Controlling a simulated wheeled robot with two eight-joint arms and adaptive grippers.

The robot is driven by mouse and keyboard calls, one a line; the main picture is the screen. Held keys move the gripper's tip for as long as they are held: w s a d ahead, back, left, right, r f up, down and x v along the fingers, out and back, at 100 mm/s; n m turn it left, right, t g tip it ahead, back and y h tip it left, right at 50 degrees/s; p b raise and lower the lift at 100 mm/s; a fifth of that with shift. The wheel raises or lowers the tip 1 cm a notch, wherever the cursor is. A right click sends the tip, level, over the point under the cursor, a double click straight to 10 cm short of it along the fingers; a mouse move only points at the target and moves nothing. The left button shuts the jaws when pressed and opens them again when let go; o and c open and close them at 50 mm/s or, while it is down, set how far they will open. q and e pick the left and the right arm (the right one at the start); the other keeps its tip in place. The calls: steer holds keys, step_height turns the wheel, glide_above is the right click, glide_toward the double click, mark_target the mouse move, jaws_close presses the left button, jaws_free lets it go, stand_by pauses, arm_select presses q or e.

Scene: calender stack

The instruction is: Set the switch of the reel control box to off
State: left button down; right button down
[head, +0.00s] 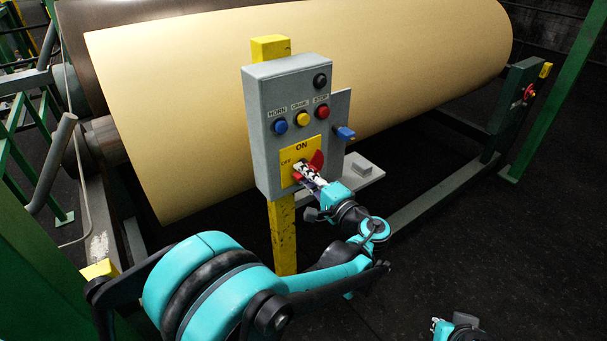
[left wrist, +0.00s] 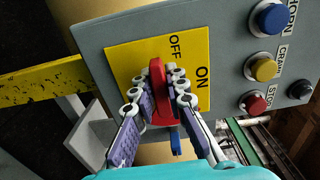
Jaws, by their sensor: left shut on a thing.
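The grey reel control box (head: 262,110) stands on a yellow post, with a yellow switch plate (head: 317,143) marked ON at its top and OFF at its left. The red switch handle (head: 317,160) sits on this plate. My left gripper (head: 302,172) is shut on the handle, and hides part of it. In the left wrist view, the fingers of the left gripper (left wrist: 164,88) lie on both sides of the red handle (left wrist: 158,80), whose upper end lies just beside the OFF label. My right gripper (head: 441,326) is at the bottom edge, apart from the box; its jaws are unclear.
Above the plate are blue (head: 279,126), yellow (head: 302,118) and red (head: 322,111) buttons, and a black knob (head: 320,81). A large tan roll (head: 420,60) lies behind the box. Green frame posts stand at both sides. Dark floor (head: 460,240) is open at right.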

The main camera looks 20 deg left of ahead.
arm_select(q)
steer(key=shift+f, duration=0.1)
steer(key=c, duration=1.5)
jaws_free()
steer(key=shift+s+d, duration=0.1)
steer(key=v, duration=1.1)
steer(key=shift+s+d, duration=0.25)
steer(key=shift+d, duration=0.05)
